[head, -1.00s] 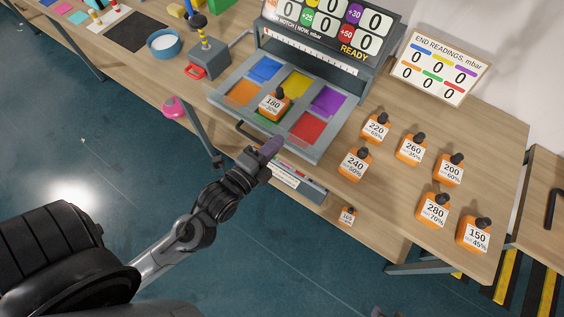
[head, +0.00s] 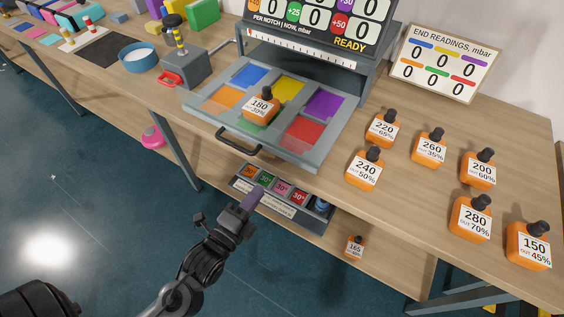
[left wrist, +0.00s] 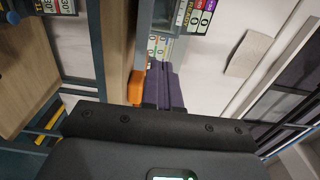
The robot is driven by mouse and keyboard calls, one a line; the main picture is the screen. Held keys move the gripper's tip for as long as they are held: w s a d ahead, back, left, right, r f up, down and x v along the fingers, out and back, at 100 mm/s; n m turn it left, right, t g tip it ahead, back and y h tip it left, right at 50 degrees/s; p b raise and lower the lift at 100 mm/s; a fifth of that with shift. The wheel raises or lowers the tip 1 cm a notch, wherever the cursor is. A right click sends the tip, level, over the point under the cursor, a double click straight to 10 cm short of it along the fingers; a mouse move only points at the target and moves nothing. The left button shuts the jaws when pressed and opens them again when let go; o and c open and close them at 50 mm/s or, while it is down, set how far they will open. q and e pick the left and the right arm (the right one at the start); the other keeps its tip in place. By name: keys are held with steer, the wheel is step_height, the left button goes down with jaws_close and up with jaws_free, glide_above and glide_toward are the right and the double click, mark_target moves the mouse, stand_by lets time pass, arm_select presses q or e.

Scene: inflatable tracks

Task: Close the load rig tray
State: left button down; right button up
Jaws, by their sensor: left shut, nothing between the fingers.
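The load rig tray (head: 210,120) is a grey panel with several coloured squares. It sticks out from under the load rig (head: 310,55), and its dark handle (head: 238,141) is at the front edge. An orange weight marked 180 (head: 261,108) stands on the tray. My left gripper (head: 253,200) is shut and empty. In the head view it is below the handle, apart from it, in front of the lower shelf box. Its purple fingers also show in the left wrist view (left wrist: 165,85). My right gripper is not in view.
Several orange weights (head: 365,168) stand on the table right of the tray. A lower box (head: 300,211) with coloured pieces and a small weight (head: 354,248) sit on the shelf below. A grey block with a red handle (head: 178,70) stands left of the tray.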

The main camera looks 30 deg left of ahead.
mark_target(288, 151)
arm_select(q)
steer(key=w, duration=0.4)
steer(key=w+b, duration=0.1)
steer(key=w, duration=0.4)
steer(key=w+a+b, duration=0.1)
steer(key=w, duration=0.3)
steer(key=shift+w, duration=0.15)
